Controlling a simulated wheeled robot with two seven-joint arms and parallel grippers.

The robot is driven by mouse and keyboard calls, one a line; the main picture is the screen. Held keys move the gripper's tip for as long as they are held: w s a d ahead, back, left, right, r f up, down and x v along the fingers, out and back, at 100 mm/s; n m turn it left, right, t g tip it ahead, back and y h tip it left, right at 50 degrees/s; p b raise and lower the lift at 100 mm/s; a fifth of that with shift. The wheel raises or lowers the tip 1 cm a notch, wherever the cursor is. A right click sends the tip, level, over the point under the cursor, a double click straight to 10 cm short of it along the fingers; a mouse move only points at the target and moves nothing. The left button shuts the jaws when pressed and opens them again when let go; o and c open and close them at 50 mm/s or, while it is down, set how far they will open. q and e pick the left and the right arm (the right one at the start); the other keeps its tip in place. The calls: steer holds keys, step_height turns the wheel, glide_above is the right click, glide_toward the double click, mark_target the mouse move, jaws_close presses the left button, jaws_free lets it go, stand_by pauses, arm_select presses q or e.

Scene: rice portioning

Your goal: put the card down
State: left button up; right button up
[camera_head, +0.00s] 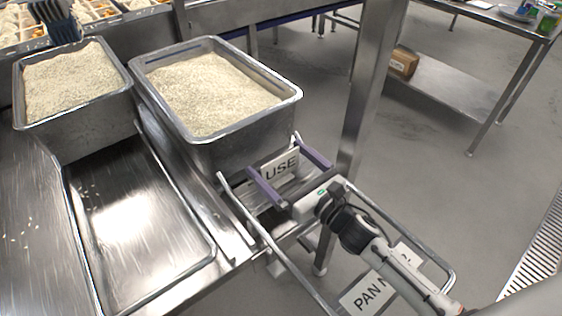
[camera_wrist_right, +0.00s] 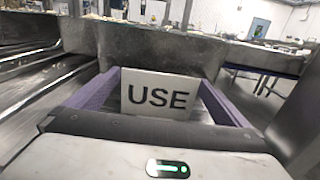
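My left gripper is not in view.
Two deep steel pans of rice, left (camera_head: 70,136) and right (camera_head: 248,141), stand behind an empty shallow tray (camera_head: 142,230). A card reading PAN (camera_head: 366,296) lies at the wire rack (camera_head: 272,243). A steel post (camera_head: 367,90) rises right of the pans.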

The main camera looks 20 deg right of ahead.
steer(key=shift+r, duration=0.1)
steer(key=v, duration=1.2)
steer(key=shift+b, duration=0.45)
steer(key=shift+r, duration=0.1)
stand_by(0.5)
